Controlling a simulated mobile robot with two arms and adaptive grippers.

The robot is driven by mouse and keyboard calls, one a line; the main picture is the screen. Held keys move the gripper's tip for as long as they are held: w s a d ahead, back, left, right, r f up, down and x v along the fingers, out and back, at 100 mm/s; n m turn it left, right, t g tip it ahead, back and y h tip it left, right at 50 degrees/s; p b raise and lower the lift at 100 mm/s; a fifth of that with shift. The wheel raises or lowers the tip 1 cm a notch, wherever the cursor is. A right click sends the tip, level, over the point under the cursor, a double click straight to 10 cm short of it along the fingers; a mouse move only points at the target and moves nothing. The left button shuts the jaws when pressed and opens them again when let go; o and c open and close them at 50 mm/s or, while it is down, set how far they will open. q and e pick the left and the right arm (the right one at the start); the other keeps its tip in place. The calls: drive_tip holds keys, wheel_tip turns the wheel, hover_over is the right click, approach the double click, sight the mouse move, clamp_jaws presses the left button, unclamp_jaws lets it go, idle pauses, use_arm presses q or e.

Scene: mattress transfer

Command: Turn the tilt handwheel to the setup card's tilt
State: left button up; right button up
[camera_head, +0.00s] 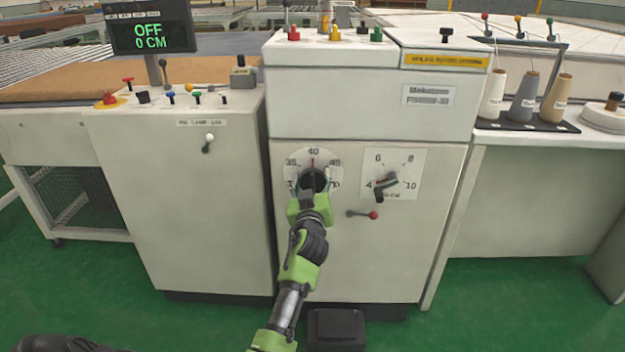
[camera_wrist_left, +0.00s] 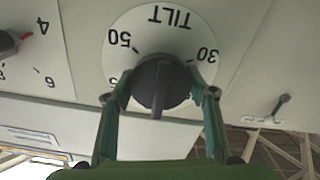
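The tilt handwheel is a dark round knob with a raised ridge on a white dial (camera_head: 329,160). The dial shows 35, 40 and 45 across its top, with a red mark just under 40. In the left wrist view the handwheel (camera_wrist_left: 160,85) is upside down, with TILT, 50 and 30 readable around it. My left gripper (camera_head: 312,184) is at the handwheel, its fingertips (camera_wrist_left: 160,75) against opposite sides of the knob. It hides the lower part of the dial in the head view. My right gripper and a setup card are not in view.
A second dial with a knob (camera_head: 386,185) and a red-tipped lever (camera_head: 362,214) are close to the right. A small lever (camera_head: 208,143) is on the left cabinet. A display (camera_head: 150,34) reads OFF, 0 CM. Thread cones (camera_head: 523,97) stand at right.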

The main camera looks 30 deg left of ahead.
use_arm(q)
drive_tip(key=c, duration=0.5)
drive_tip(key=shift+o, duration=0.2)
